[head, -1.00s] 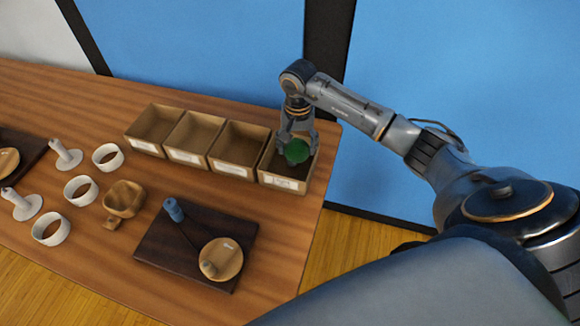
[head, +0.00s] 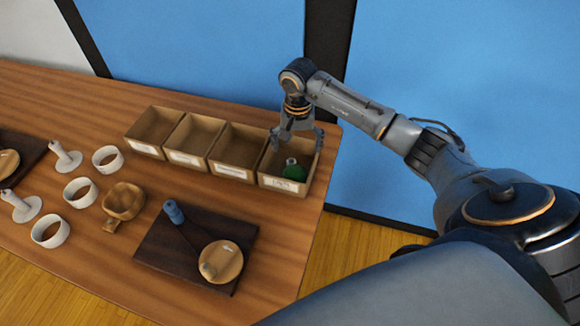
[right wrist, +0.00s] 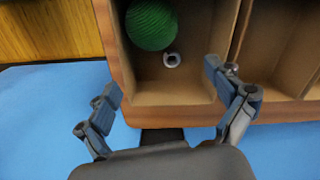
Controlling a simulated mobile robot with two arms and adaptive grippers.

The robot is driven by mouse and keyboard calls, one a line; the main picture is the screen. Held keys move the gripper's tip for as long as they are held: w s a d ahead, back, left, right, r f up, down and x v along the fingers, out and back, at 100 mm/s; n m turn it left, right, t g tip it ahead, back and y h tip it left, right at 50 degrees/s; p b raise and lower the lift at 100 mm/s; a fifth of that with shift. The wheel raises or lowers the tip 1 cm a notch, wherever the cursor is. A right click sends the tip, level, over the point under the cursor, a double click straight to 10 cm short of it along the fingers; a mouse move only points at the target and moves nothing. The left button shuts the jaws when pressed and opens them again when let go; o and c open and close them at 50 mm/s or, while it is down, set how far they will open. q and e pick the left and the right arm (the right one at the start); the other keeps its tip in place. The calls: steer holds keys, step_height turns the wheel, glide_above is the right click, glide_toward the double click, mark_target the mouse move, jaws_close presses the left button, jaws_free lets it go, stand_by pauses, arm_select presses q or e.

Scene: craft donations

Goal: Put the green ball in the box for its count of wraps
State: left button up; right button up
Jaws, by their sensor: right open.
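The green ball (head: 294,170) lies inside the rightmost box (head: 283,184) of a row of cardboard boxes. In the right wrist view the ball (right wrist: 151,25) rests on the box floor near one wall, beside a small pale ring-like thing (right wrist: 172,59). My right gripper (head: 296,140) is above that box with its fingers spread and nothing between them. In the right wrist view its fingertips (right wrist: 160,84) stand wide apart, clear of the ball. The label on the box front is too small to read. My left gripper is not in view.
More boxes (head: 191,137) stand to the left, each with a front label. A dark board (head: 170,245) holds a blue peg (head: 173,210) and a round wooden disc (head: 222,262). White rings (head: 80,191) and a wooden bowl (head: 124,200) stand on the left part of the table.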

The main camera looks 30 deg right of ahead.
step_height(320, 180, up, 11)
stand_by(0.3)
steer(key=shift+f, duration=0.15)
